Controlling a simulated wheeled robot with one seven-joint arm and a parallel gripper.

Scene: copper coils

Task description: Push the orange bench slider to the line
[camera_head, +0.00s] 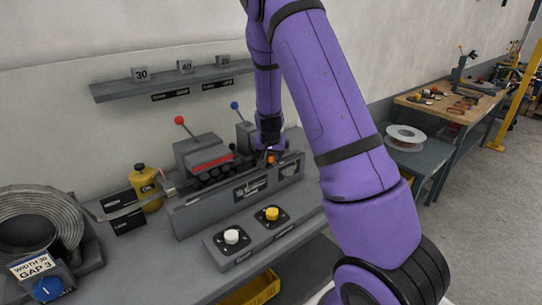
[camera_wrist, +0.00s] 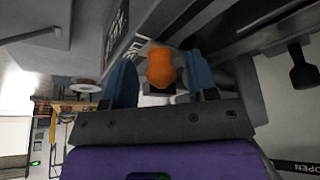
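The orange slider knob (camera_head: 271,158) shows as a small patch at the right part of the grey bench machine (camera_head: 190,217), under my arm's end. In the wrist view the orange knob (camera_wrist: 160,68) is seen close up, between the two blue fingers of my gripper (camera_wrist: 160,80). The fingers stand apart, with a visible gap on each side of the knob, so I see no grip on it. In the head view my gripper (camera_head: 270,148) points down at the machine and is mostly hidden by its dark wrist part. I cannot make out the line.
A red-knobbed lever (camera_head: 180,121) and a blue-knobbed lever (camera_head: 235,106) rise behind the machine. A white button (camera_head: 231,237) and a yellow button (camera_head: 272,213) sit in front. An oil bottle (camera_head: 146,187) and a metal coil (camera_head: 35,222) are left. A shelf (camera_head: 170,85) hangs above.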

